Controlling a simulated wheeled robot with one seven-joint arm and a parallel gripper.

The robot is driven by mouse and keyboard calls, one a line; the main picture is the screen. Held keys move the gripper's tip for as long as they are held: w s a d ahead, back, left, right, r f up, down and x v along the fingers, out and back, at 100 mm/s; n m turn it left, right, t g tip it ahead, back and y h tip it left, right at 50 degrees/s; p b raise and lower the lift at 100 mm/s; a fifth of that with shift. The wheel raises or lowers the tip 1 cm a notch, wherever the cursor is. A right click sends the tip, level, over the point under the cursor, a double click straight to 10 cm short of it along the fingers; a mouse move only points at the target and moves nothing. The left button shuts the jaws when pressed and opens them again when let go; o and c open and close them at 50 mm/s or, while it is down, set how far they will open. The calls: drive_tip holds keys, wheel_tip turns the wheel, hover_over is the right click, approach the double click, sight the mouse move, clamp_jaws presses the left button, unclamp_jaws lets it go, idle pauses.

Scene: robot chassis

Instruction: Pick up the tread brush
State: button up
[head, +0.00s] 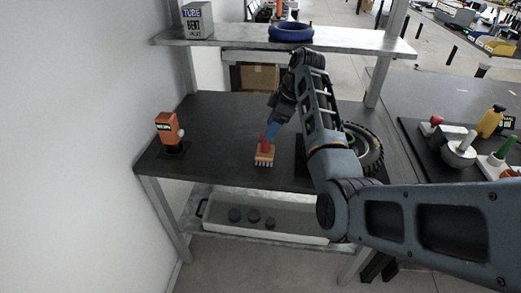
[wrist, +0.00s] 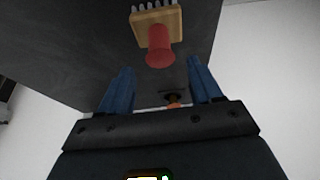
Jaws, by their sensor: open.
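The tread brush (head: 264,157) has a tan block, pale bristles and a red handle. It lies on the dark table with its bristles toward the front edge. In the wrist view the brush (wrist: 157,28) is at the top centre, its red handle pointing toward my gripper. My gripper (head: 271,131) is right at the handle end in the head view. In the wrist view my gripper (wrist: 156,82) shows two blue fingers spread apart, with the handle end near the gap between them. Nothing is held. Whether a finger touches the handle I cannot tell.
An orange tool (head: 168,128) stands at the table's left. A tyre (head: 366,150) is right of my arm, partly hidden. A shelf above holds a blue ring (head: 291,31) and a box (head: 197,20).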

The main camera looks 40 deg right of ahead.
sight(263, 141)
drive_tip(key=shift+d+f, duration=0.15)
drive_tip(key=shift+f, duration=0.4)
drive_tip(key=x, duration=0.4)
drive_tip(key=p+x, duration=0.1)
drive_tip(key=x, duration=0.1)
drive_tip(key=shift+w+a+f, duration=0.15)
drive_tip(key=shift+w+a, duration=0.1)
drive_tip(key=shift+a, duration=0.1)
drive_tip(key=shift+c, duration=0.2)
drive_tip(key=c, duration=1.1)
